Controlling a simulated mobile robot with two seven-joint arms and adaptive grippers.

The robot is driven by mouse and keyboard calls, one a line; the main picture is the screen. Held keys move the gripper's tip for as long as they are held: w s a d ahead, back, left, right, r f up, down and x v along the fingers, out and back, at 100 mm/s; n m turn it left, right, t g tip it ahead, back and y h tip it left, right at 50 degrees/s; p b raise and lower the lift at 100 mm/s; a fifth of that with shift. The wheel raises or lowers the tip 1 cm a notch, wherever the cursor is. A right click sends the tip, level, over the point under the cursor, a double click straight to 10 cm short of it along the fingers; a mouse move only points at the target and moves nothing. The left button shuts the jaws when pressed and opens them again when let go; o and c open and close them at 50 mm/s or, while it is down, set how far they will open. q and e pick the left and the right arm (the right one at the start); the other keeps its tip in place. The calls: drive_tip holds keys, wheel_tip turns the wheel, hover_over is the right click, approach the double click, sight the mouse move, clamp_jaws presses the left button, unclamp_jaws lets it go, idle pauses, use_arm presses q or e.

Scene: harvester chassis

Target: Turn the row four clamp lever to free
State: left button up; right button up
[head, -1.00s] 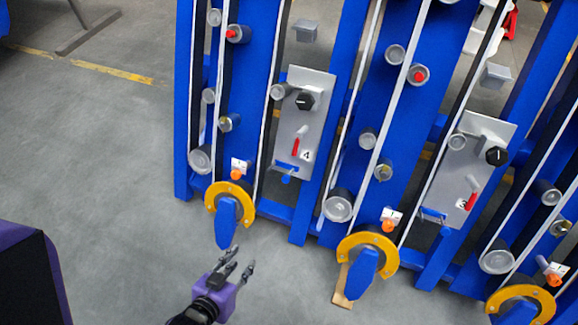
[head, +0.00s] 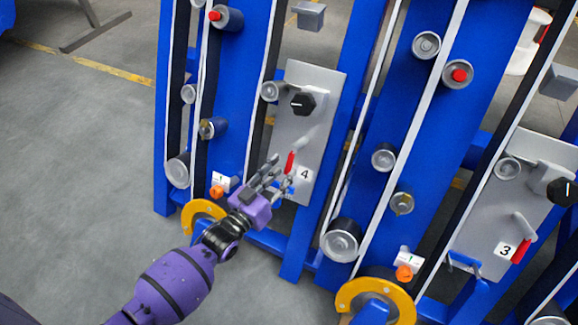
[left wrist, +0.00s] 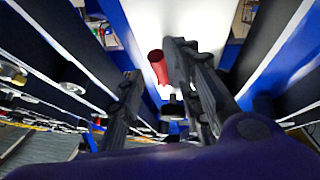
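The row four panel (head: 318,92) is a grey plate marked 4. My left gripper (head: 281,171) is at the lower left of this panel, fingertips close to the red grip. In the left wrist view the red grip (left wrist: 158,67) shows between the spread fingers, nearer the right-hand ones. The gripper is open; I cannot tell whether a finger touches the grip. My right gripper is out of view.
A black knob (head: 303,101) sits above the lever. A blue handle at the panel's bottom is partly behind my fingers. Rollers and blue posts flank the panel. The row three panel (head: 487,246) has its own red lever at right.

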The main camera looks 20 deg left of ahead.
sight(287, 168)
use_arm(q)
drive_tip(key=shift+x, duration=1.95)
drive_tip(key=shift+f, duration=0.1)
drive_tip(key=shift+s, duration=0.1)
clamp_jaws()
